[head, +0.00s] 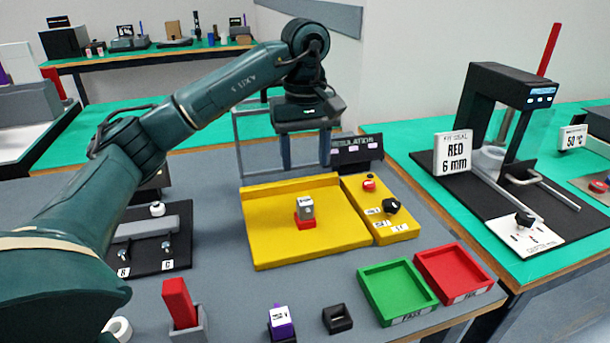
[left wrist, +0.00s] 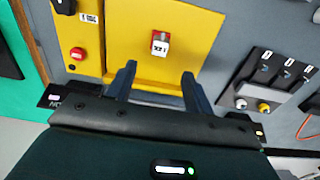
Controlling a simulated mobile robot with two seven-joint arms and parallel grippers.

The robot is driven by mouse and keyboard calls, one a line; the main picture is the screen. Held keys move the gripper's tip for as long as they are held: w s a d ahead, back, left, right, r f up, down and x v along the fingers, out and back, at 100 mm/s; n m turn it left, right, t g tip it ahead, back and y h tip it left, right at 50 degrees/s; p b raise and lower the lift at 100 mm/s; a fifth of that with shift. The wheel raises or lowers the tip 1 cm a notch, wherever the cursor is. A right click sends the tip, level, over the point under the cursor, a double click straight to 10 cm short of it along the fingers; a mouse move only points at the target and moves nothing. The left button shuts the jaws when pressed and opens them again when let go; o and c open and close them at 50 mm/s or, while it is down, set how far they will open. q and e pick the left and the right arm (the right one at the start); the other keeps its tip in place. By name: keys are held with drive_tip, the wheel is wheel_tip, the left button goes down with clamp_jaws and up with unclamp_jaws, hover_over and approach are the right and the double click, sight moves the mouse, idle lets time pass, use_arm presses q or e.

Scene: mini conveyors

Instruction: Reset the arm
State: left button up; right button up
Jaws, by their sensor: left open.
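My left arm comes in from the left of the head view and bends down at the wrist. My left gripper (head: 306,163) is above the back edge of the yellow station (head: 270,240). It is open and empty, its two fingers apart; they also show in the left wrist view (left wrist: 158,72). A small grey block with a red base (head: 305,210) stands on the yellow plate, apart from the fingers. It also shows as a white-and-red block in the left wrist view (left wrist: 160,43). My right gripper is in neither view.
A yellow control panel (head: 395,228) has a red button and black knob. A green tray (head: 398,290) and red tray (head: 453,272) lie at front right. A black holder (head: 337,318), purple-and-white piece (head: 280,322) and red block (head: 180,302) stand along the front. A dark press (head: 480,110) stands right.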

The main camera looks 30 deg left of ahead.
use_arm(q)
drive_tip(key=shift+r, duration=0.9)
